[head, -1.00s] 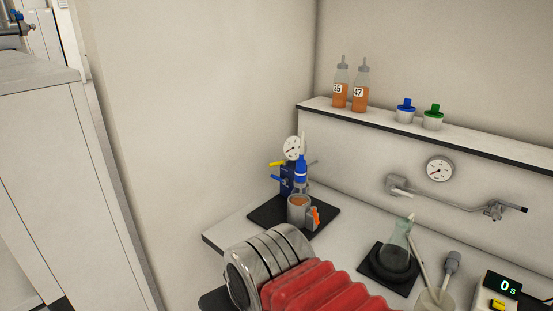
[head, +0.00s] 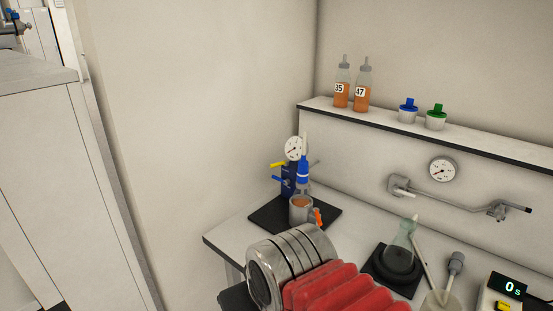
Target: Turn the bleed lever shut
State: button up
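A blue fitting (head: 288,182) with a gauge (head: 293,148) stands on a black mat (head: 268,217) at the bench's far left. A yellow lever (head: 278,164) sticks out to its left, with a blue lever (head: 278,178) below it. Which of them is the bleed lever I cannot tell. A blue-and-white nozzle (head: 303,173) stands over a grey cup (head: 299,215) of orange liquid. A small orange part (head: 318,217) shows beside the cup; I cannot tell what it belongs to. My arm, with metal rings and red bellows, fills the lower middle. My gripper's fingers cannot be made out.
Two numbered juice bottles (head: 342,90) and two capped jars (head: 408,112) stand on the shelf (head: 470,144) above. A flask (head: 402,250) on a black base, a wall pipe (head: 450,200) with a tap, and a timer (head: 506,287) are to the right. A side wall closes the left.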

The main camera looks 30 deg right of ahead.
aim_at(286, 162)
jog(key=u, duration=0.05)
jog(key=i, duration=1)
jog(key=z, duration=0.05)
